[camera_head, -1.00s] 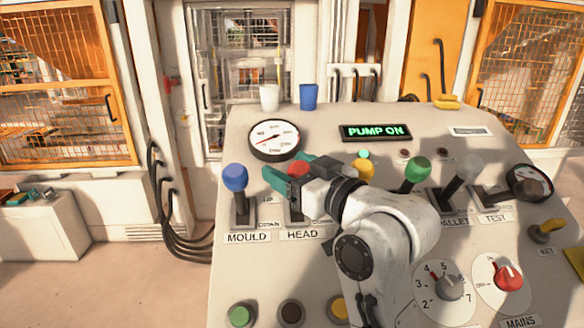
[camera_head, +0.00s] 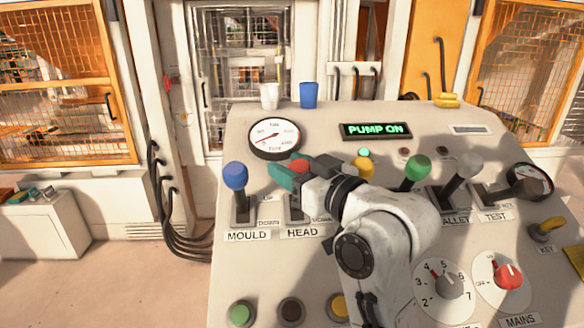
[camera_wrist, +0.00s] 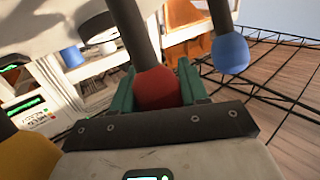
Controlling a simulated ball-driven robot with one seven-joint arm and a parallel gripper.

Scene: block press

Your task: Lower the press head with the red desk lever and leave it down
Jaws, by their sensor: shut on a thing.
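The red lever knob (camera_head: 299,165) stands over the slot labelled HEAD (camera_head: 302,232) on the desk. My gripper (camera_head: 290,172), with green fingers, is shut on the red knob. In the wrist view the red knob (camera_wrist: 157,88) sits between the two green fingers, with its dark shaft running away from it. Part of the lever's shaft and slot is hidden behind my gripper in the head view. The press head itself cannot be made out.
The blue MOULD lever (camera_head: 235,176) stands close on the left. The yellow knob (camera_head: 362,168) and green knob (camera_head: 418,168) are to the right. A pressure gauge (camera_head: 273,139) lies behind, and a display (camera_head: 376,131) reads PUMP ON. Two cups stand at the desk's back edge.

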